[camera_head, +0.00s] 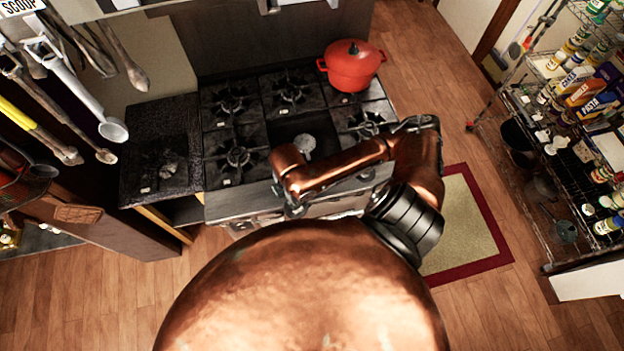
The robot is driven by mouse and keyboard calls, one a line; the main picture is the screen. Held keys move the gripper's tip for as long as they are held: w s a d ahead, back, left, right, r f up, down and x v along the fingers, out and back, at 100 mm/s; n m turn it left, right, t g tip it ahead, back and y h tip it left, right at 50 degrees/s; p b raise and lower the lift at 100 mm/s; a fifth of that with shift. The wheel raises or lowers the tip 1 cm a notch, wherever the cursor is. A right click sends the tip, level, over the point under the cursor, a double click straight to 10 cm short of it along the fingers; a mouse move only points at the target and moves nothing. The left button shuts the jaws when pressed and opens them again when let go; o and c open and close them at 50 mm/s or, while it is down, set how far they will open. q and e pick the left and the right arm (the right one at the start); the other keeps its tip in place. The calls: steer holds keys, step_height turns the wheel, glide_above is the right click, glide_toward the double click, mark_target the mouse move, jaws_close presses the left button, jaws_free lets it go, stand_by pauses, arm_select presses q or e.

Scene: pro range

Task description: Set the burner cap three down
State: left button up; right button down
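The black stove (262,110) has several burners with grates. The middle front burner (305,146) is bare of a grate and shows a pale round piece; I cannot tell whether this is a burner cap. A dark side surface (135,130) left of the stove carries a small dark piece (170,168) that I cannot identify. My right arm comes in from the right, crosses the stove front and bends down. My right gripper (293,208) is small and dark at the stove's front edge, largely hidden by the arm; its fingers and any held object are unclear. My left gripper is not in view.
A red lidded pot (351,66) stands on the back right burner. Utensils (70,75) hang at the left. A wire shelf (560,130) with bottles and boxes stands at the right. A mat (463,228) lies on the open wooden floor.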

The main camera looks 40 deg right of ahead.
steer(key=w+f+b, duration=0.1)
steer(key=b, duration=0.1)
steer(key=w+b, duration=0.1)
steer(key=b, duration=0.1)
steer(key=shift+w+d+f+b, duration=0.2)
steer(key=shift+w+f+b, duration=0.15)
steer(key=shift+f+b, duration=0.05)
steer(key=w+f+p, duration=0.1)
steer(key=w+f, duration=0.1)
steer(key=w, duration=0.1)
steer(key=w+d+f+p, duration=0.1)
steer(key=w+f, duration=0.2)
steer(key=w, duration=0.1)
steer(key=w+f+p, duration=0.1)
steer(key=w+f, duration=0.1)
steer(key=w, duration=0.1)
steer(key=shift+w+d+f, duration=0.2)
steer(key=shift+w+d, duration=0.05)
steer(key=shift+w, duration=0.05)
steer(key=shift+w+f, duration=0.15)
steer(key=shift+f, duration=0.05)
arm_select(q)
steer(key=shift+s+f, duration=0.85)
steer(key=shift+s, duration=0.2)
arm_select(e)
steer(key=shift+w+f, duration=0.2)
steer(key=shift+f, duration=1.55)
